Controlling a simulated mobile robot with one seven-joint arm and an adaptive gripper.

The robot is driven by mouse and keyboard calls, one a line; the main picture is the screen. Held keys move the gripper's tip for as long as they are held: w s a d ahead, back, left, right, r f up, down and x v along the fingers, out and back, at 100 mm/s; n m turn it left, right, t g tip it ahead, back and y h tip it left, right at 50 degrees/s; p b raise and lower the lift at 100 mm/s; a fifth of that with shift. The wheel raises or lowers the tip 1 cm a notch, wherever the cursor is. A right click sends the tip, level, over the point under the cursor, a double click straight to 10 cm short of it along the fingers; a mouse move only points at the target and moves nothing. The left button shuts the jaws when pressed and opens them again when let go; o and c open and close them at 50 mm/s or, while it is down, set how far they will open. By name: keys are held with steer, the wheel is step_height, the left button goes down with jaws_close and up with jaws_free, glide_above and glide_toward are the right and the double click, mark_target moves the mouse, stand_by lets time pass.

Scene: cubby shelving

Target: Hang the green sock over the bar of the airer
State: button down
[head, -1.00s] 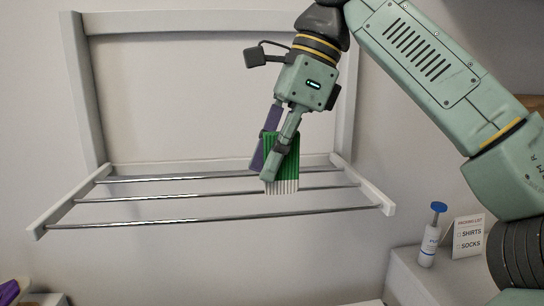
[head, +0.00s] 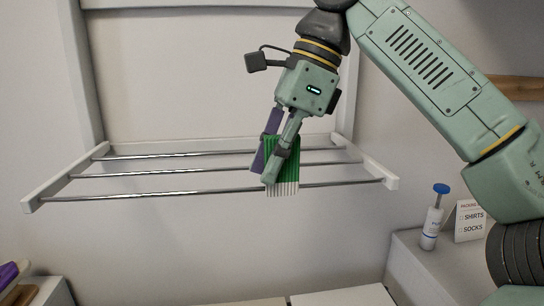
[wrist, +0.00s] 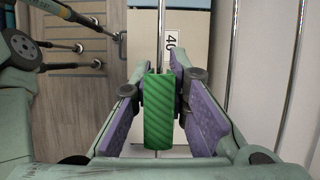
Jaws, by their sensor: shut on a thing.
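The green sock (head: 291,158) has a white ribbed lower edge and hangs from my gripper (head: 264,174). The gripper is shut on it, with the purple-padded fingers on either side. The white airer (head: 375,173) has three metal bars. In the head view the sock's white edge overlaps the front bar (head: 150,197); I cannot tell whether they touch. In the wrist view the sock (wrist: 158,112) shows as a green roll between the pads, in line with a bar (wrist: 161,35) that runs beneath it. The sock hides part of that bar.
A white bottle with a blue top (head: 432,225) and a packing-list card (head: 470,222) stand on a ledge at the right. Purple items (head: 12,273) lie at the lower left. The wall closes off the back of the airer.

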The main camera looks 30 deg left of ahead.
mark_target(278, 190)
steer(key=shift+f+b, duration=1.85)
steer(key=shift+f, duration=1.45)
steer(key=c, duration=1.5)
jaws_free()
